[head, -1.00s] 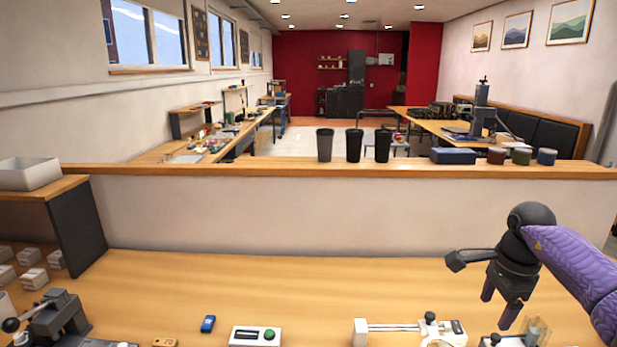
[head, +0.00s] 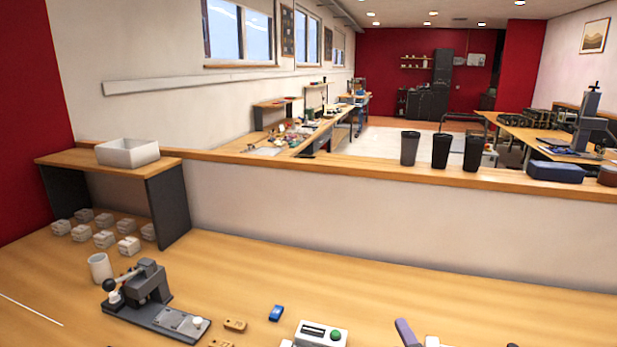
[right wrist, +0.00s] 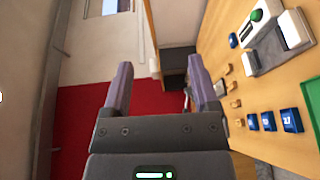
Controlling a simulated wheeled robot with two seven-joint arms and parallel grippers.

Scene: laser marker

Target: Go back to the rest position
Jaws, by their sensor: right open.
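My right gripper (right wrist: 162,90) shows in the right wrist view with its two fingers spread apart and nothing between them. Beyond it that view shows a red wall and, on the right, the tilted bench top (right wrist: 225,50). In the head view a purple-grey part (head: 408,332) shows at the bottom edge, probably the right gripper's finger; the rest of that arm is out of frame. My left gripper is in neither view.
The bench holds a lever press (head: 150,298), a white box with a green button (head: 320,335), a blue block (head: 276,313) and wooden tags (head: 235,325). A shelf (head: 65,160) with a white bin (head: 128,153) stands left.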

